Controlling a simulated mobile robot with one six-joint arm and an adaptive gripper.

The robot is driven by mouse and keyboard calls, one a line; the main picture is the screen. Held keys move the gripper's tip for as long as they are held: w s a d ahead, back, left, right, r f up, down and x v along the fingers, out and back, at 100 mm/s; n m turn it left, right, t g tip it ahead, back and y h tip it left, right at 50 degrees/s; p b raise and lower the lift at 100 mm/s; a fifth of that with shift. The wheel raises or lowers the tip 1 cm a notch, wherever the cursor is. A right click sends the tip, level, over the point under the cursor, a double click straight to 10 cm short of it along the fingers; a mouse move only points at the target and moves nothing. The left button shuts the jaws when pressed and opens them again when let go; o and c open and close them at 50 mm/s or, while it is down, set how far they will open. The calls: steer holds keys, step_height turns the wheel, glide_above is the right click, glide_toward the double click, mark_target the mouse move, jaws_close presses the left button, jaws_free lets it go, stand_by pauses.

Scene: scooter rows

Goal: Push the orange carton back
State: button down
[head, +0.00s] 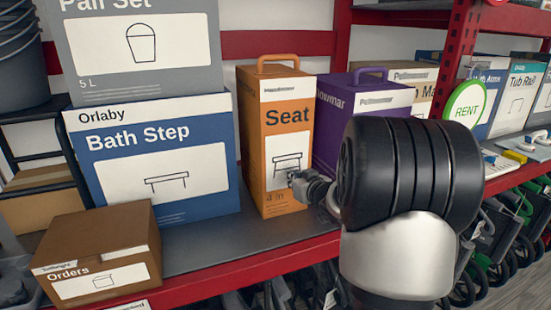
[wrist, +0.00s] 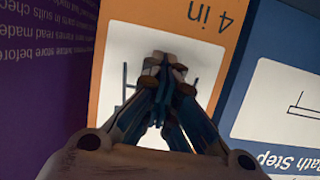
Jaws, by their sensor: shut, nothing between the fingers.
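The orange carton (head: 279,110), labelled "Seat" and topped with an orange handle, stands upright on the shelf between a blue box and a purple carton. My gripper (head: 297,177) is shut and empty at the lower part of the carton's front face. In the wrist view the orange carton (wrist: 178,25) appears upside down, and my closed fingertips (wrist: 163,62) lie over its white label. I cannot tell for certain whether the fingertips touch the face. My arm hides part of the shelf to the right of the carton.
The blue Bath Step box (head: 190,205) stands close on the left, with a grey box (head: 80,75) on top. The purple carton (head: 335,125) stands on the right. A brown Orders box (head: 125,235) sits at front left. The red shelf edge (head: 230,268) runs along the front.

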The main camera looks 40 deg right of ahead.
steer(key=shift+w+d+p, duration=1.4)
steer(key=shift+w+p, duration=0.55)
steer(key=shift+w, duration=3.85)
steer(key=s+a+b, duration=0.1)
steer(key=s+a, duration=0.1)
steer(key=s, duration=0.9)
steer(key=shift+s+a+b, duration=0.3)
steer(key=shift+s+a, duration=0.05)
steer(key=shift+a, duration=0.05)
steer(key=s+a+r+g+h, duration=0.1)
steer(key=s+a+r+g, duration=0.2)
steer(key=a, duration=0.4)
steer(key=s+a+r+g, duration=0.1)
steer(key=s+a+r, duration=0.2)
steer(key=s+a, duration=0.4)
steer(key=s+a+f+n+g+y, duration=0.2)
steer(key=s+a+f+g+y, duration=0.2)
steer(key=s+a, duration=1.4)
steer(key=s+g, duration=0.1)
steer(key=s, duration=0.3)
steer(key=shift+a+f+n+g, duration=0.2)
steer(key=shift+a+n+g, duration=0.05)
steer(key=shift+n+g, duration=0.05)
